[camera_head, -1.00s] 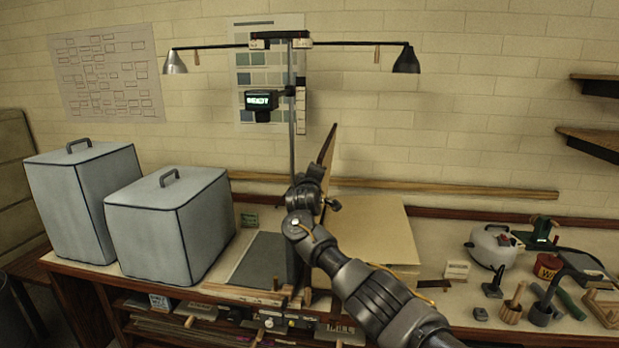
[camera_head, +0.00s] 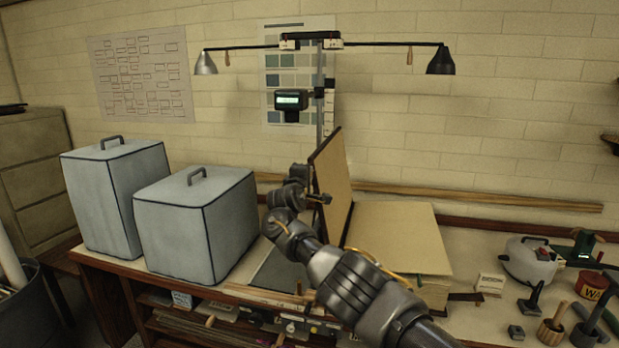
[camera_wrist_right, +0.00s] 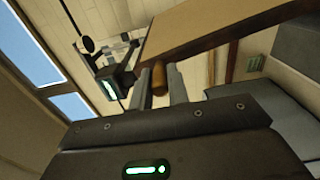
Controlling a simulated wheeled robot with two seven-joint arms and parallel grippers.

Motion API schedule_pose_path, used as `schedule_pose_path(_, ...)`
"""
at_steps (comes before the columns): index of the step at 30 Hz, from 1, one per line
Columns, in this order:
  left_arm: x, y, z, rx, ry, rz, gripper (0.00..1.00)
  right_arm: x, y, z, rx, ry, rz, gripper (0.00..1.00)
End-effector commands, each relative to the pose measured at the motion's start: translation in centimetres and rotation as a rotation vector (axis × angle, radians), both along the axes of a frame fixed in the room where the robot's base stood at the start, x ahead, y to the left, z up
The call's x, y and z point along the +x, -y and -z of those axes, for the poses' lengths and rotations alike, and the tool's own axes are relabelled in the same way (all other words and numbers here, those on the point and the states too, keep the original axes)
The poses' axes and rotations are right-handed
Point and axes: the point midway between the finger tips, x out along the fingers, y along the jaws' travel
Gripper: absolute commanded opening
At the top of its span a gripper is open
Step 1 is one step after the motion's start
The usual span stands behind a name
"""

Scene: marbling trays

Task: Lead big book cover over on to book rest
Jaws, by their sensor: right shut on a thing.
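The big book (camera_head: 402,232) lies open on the bench, its tan pages on the right. My right gripper (camera_head: 318,198) is at the cover. In the right wrist view its two fingers (camera_wrist_right: 160,72) are shut on a short wooden peg (camera_wrist_right: 159,80) beside the dark edge of the cover (camera_wrist_right: 215,28). A dark grey flat panel (camera_head: 272,273), seemingly the book rest, lies left of the book, partly hidden by my right arm. My left gripper is not in view.
Two grey covered boxes (camera_head: 200,232) stand close on the left. A lamp stand (camera_head: 321,95) with a small display (camera_head: 291,100) rises behind the cover. A white pot (camera_head: 528,262) and several hand tools are on the right.

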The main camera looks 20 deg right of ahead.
Motion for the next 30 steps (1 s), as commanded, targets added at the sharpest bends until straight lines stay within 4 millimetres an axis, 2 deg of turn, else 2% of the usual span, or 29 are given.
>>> schedule_pose_path(25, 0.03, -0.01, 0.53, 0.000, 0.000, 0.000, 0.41, 0.15, -0.73, 0.75, -0.032, -0.026, 0.007, 0.00)
schedule_pose_path(26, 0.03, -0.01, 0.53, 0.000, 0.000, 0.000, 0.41, 0.16, -0.72, 0.76, -0.032, -0.026, 0.007, 0.21)
schedule_pose_path(30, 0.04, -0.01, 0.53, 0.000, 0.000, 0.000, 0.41, 0.14, -0.61, 0.67, -0.032, -0.025, 0.008, 0.39)
